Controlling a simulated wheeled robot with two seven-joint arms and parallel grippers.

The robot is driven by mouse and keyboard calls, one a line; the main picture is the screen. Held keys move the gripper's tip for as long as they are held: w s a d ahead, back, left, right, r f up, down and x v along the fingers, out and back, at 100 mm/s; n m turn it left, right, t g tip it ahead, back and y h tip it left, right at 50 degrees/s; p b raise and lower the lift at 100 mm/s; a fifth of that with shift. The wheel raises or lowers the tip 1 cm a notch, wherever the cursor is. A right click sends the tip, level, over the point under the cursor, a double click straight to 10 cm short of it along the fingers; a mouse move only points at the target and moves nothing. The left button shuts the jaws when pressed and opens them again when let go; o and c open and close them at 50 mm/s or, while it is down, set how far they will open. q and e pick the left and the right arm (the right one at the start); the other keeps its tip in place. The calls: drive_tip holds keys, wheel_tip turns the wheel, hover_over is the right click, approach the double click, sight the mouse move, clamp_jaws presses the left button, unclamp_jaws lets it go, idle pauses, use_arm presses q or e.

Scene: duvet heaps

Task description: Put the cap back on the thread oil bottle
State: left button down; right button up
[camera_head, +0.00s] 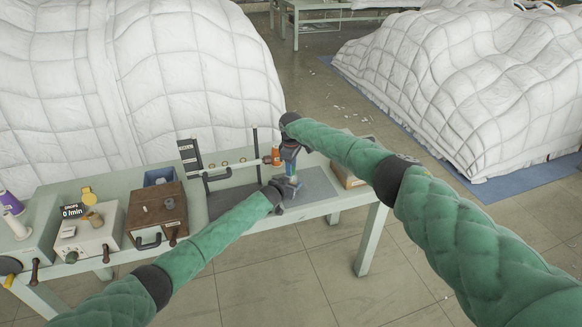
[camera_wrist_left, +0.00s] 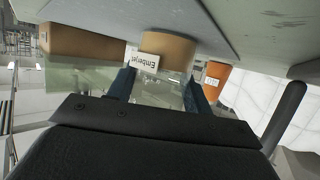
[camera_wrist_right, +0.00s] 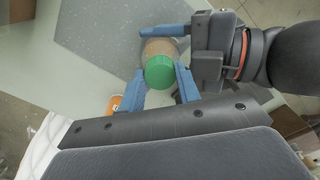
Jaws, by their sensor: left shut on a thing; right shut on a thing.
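The thread oil bottle (camera_wrist_left: 166,48) is clear, with a brown lower part and a white label; it stands on the grey mat (camera_head: 316,185). My left gripper (camera_wrist_left: 158,92) is shut around its body from the side; it also shows low at the bottle in the head view (camera_head: 284,187). The green cap (camera_wrist_right: 160,72) shows directly over the bottle in the right wrist view. My right gripper (camera_wrist_right: 160,92) is shut on the cap from above; its fingers also show above the left gripper in the head view (camera_head: 291,168). I cannot tell whether the cap is seated on the neck.
An orange container (camera_head: 276,156) stands just behind the bottle. A wooden box (camera_head: 157,212), a drops counter (camera_head: 90,234) and thread spools (camera_head: 12,215) fill the left of the table. A cardboard box (camera_head: 350,177) is at the right end. White duvet heaps (camera_head: 150,80) rise behind.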

drive_tip(key=m, duration=0.4)
drive_tip(key=shift+a+r+m, duration=0.1)
drive_tip(key=shift+a+m, duration=0.1)
drive_tip(key=shift+m, duration=0.1)
drive_tip(key=shift+w+d+m, duration=0.1)
drive_tip(key=shift+d+m, duration=0.05)
drive_tip(key=shift+m, duration=0.65)
drive_tip(key=o, duration=0.9)
drive_tip(key=shift+o, duration=0.2)
drive_tip(key=shift+d, duration=0.1)
drive_tip(key=shift+r, duration=2.15)
